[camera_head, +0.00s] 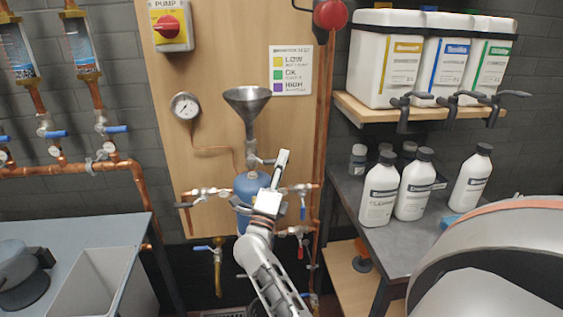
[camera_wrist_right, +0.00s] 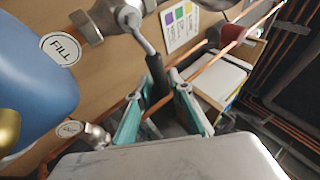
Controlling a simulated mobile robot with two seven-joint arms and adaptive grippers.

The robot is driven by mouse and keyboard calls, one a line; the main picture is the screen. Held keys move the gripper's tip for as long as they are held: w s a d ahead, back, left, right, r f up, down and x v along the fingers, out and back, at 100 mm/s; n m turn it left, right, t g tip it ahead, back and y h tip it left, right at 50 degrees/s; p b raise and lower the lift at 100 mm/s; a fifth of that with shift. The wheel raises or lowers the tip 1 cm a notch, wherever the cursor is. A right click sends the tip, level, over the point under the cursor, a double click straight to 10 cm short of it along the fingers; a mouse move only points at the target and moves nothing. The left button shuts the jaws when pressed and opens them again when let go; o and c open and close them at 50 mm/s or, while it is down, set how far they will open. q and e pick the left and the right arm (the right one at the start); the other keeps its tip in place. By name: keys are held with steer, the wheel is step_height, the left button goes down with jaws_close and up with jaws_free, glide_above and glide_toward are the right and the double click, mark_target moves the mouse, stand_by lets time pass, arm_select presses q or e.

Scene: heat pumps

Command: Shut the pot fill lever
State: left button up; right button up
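The blue pot (camera_head: 252,186) is mounted on the wooden board below a metal funnel (camera_head: 247,100), and fills the left side of the right wrist view (camera_wrist_right: 35,75). The fill lever (camera_wrist_right: 156,72) has a metal shank and a black grip; it hangs from a fitting beside the round FILL label (camera_wrist_right: 61,48). My right gripper (camera_wrist_right: 162,112) is open, its teal-lined fingers apart on either side of the lever's lower end. Contact cannot be told. In the head view my right gripper (camera_head: 276,180) is in front of the pot and hides the lever. My left gripper is not in view.
Copper pipes with valves (camera_head: 298,188) flank the pot. A pressure gauge (camera_head: 184,106) and a red pump switch (camera_head: 168,26) are on the board. White bottles (camera_head: 380,190) stand on the right table, below a shelf of jugs (camera_head: 385,60). A grey bin (camera_head: 92,285) stands left.

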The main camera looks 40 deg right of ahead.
stand_by(0.3)
steer(key=v, duration=0.7)
steer(key=shift+a, duration=0.2)
steer(key=shift+s+f, duration=0.1)
steer(key=shift+s, duration=0.05)
steer(key=s+a+f+n+t+y, duration=0.2)
steer(key=a+f+n+t+y, duration=0.2)
steer(key=a+f+n+y, duration=0.55)
steer(key=s+a+f+n+t+y, duration=0.2)
steer(key=a+f+n+t+y, duration=0.3)
steer(key=n+y, duration=0.8)
steer(key=s+a+f+n+g, duration=0.4)
steer(key=s+f+n, duration=0.3)
steer(key=s+f, duration=0.3)
steer(key=s+a+f+n+g+p, duration=0.1)
steer(key=s+a+f+n+g, duration=0.3)
steer(key=s+f, duration=0.5)
steer(key=s+n+g, duration=0.1)
steer(key=n+g, duration=0.1)
steer(key=n, duration=0.1)
steer(key=shift+s+f+n+g+y, duration=0.2)
steer(key=shift+f+n+g+y, duration=0.15)
steer(key=shift+f+g, duration=0.05)
